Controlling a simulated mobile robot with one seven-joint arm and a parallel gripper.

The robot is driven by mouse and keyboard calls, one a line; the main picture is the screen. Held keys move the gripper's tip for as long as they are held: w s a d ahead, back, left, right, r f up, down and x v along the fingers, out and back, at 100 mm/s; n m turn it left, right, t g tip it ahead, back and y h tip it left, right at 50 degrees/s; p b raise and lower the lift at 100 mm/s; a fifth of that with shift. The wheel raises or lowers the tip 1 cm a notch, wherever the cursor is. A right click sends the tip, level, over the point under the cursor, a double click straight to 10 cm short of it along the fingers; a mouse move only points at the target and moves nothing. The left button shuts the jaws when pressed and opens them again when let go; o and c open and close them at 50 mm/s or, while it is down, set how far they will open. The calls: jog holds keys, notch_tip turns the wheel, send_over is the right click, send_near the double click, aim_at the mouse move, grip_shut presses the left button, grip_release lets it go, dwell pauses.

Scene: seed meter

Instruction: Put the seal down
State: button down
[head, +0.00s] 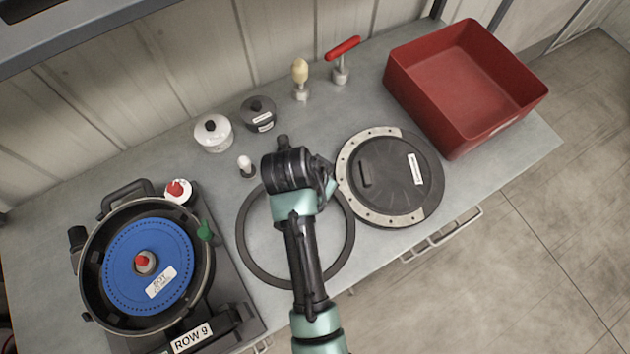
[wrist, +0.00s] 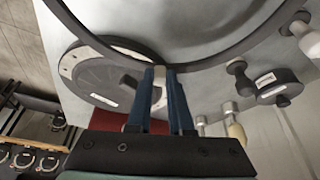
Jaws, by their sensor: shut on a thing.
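The seal is a large, thin dark ring (head: 241,235) over the middle of the grey bench in the head view. In the wrist view the ring (wrist: 215,60) arcs large and close across the top. My gripper (wrist: 161,84) is shut on the ring's edge; pale fingertips on blue fingers meet it there. In the head view my arm crosses the ring and hides part of it, and the fingertips are mostly hidden by my wrist. I cannot tell how far the ring is above the bench.
A round dark cover (head: 380,200) lies just right of the ring. A red bin (head: 455,85) stands at the back right. The meter housing with a blue disc (head: 125,262) is at left. Small pots (head: 213,134) and hand tools (head: 341,70) stand behind.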

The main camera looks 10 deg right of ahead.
jog(key=shift+f, duration=2.8)
jog(key=c, duration=0.8)
grip_release()
jog(key=v, duration=1.2)
